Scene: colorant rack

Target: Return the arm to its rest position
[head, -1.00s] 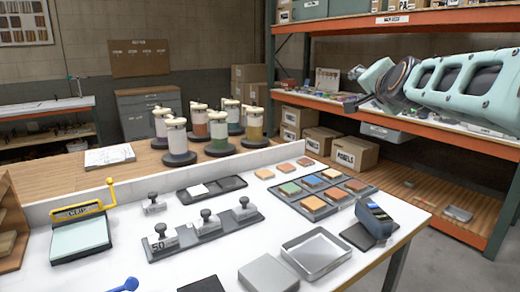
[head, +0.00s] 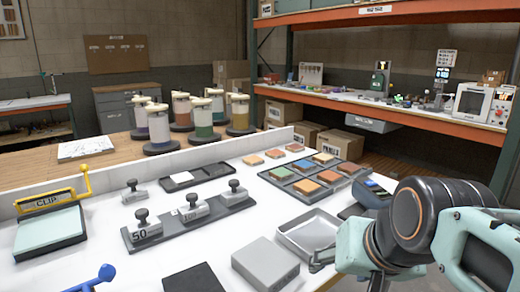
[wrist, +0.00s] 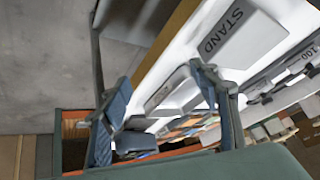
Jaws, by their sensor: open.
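My arm (head: 425,225) is at the lower right of the head view, in front of the white table's right end. My gripper (head: 322,262) shows only in part there, by the right side of an empty grey metal tray. The wrist dims the rest of it. In the wrist view my gripper (wrist: 160,82) has its two blue-grey fingers spread wide apart, with nothing between them. Beyond the fingers lie the table top and its edge, seen tilted. I cannot tell how close the fingers are to the tray.
The metal tray (head: 308,232) and a grey block (head: 265,262) lie near the table's front. A weight rack (head: 190,218), a tray of coloured tiles (head: 310,175) and a clip stand (head: 48,228) are farther back. A shelf unit (head: 400,113) stands behind at right.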

